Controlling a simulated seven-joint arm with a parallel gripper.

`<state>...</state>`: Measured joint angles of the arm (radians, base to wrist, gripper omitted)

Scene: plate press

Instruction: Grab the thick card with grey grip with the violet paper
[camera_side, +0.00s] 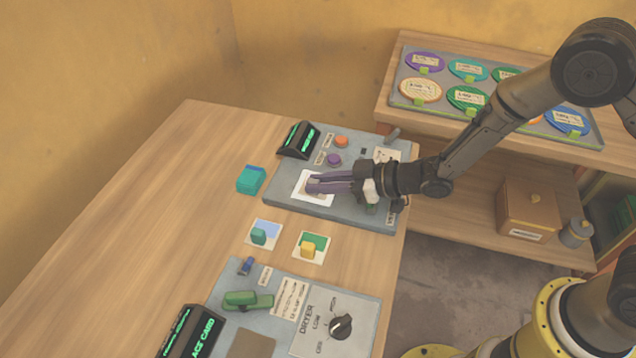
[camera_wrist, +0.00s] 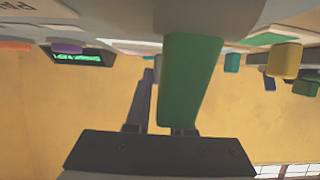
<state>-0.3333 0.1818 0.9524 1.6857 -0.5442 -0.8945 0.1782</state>
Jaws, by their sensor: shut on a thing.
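My gripper (camera_side: 312,186) reaches left over the grey press panel. Its long purple-grey fingers are shut at a white card (camera_side: 304,197) lying on or just above the panel. This looks like the thick card; its grip is mostly hidden between the fingertips, and violet paper cannot be clearly told from the fingers.
The grey panel (camera_side: 281,196) carries a green-lit display (camera_side: 298,140), a purple button (camera_side: 334,160) and an orange button (camera_side: 341,141). Cards with a teal grip (camera_side: 258,236) and a yellow grip (camera_side: 308,251) lie in front. The dryer panel (camera_side: 340,300) is nearest.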

